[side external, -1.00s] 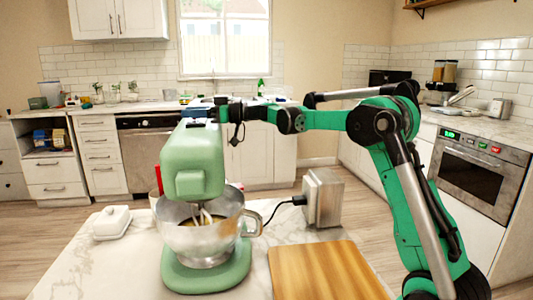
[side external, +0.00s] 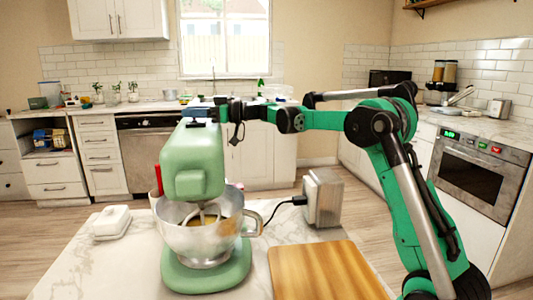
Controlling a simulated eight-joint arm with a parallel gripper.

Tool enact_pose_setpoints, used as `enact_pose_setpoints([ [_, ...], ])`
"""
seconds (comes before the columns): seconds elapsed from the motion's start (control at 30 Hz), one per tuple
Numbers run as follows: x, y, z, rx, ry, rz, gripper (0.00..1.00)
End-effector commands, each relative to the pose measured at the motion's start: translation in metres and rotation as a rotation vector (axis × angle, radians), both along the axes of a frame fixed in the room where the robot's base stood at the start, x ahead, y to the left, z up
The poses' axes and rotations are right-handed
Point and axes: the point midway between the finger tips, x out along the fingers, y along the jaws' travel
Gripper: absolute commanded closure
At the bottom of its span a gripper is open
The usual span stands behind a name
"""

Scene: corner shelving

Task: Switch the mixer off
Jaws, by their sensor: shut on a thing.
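The green stand mixer (side external: 195,165) stands on the marble counter, its head down over a steel bowl (side external: 205,238) with a beater and some yellowish content inside. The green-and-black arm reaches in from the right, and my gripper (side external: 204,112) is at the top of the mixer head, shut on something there. I take this to be the mixer's control, but it is too small and partly hidden to make out. A red part (side external: 158,180) shows at the left side of the mixer.
A wooden board (side external: 325,270) lies at front right. A metal box with a black cord (side external: 323,198) stands behind it. A white butter dish (side external: 112,222) sits left of the mixer. The marble around the dish is clear.

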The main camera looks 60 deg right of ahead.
Motion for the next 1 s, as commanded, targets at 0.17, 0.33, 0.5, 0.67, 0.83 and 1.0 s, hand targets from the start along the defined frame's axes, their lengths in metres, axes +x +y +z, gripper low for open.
enact_pose_setpoints([
  [0.17,0.01,-0.011,0.0,0.0,-0.001,-0.004,1.0],
  [0.33,0.011,-0.013,0.0,-0.001,-0.002,-0.005,1.0],
  [0.5,0.011,-0.013,-0.001,-0.002,0.0,-0.006,0.72],
  [0.67,0.011,-0.012,0.0,-0.002,-0.001,-0.004,0.47],
  [0.83,0.011,-0.011,0.0,-0.001,-0.001,-0.002,0.47],
  [1.0,0.002,-0.018,0.0,0.0,-0.001,-0.003,0.47],
])
